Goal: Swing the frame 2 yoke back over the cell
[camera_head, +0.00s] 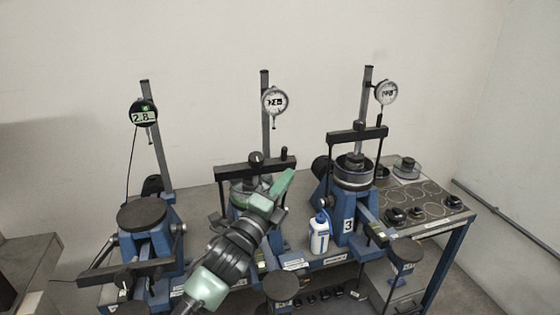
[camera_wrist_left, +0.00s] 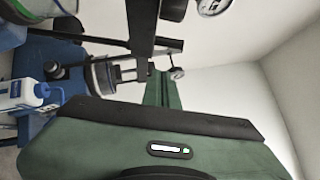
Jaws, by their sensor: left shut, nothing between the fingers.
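The frame 2 yoke (camera_head: 240,172) is a black crossbar with a knob on top and a short upright grip at its right end. It stands raised above the frame 2 cell, which is mostly hidden behind my left arm. My left gripper (camera_head: 284,181), green, is shut and empty just below the right part of the crossbar. I cannot tell whether it touches the yoke. In the left wrist view the gripper's green finger (camera_wrist_left: 162,92) points up, and a dark bar (camera_wrist_left: 142,25), probably this yoke, crosses close by. My right gripper is not in view.
Frame 3 (camera_head: 348,225) stands to the right, its yoke (camera_head: 357,133) raised over its cell. Frame 1's yoke (camera_head: 127,271) is swung down in front. A white bottle (camera_head: 319,236) stands between frames 2 and 3. A dial gauge (camera_head: 275,101) hangs above frame 2.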

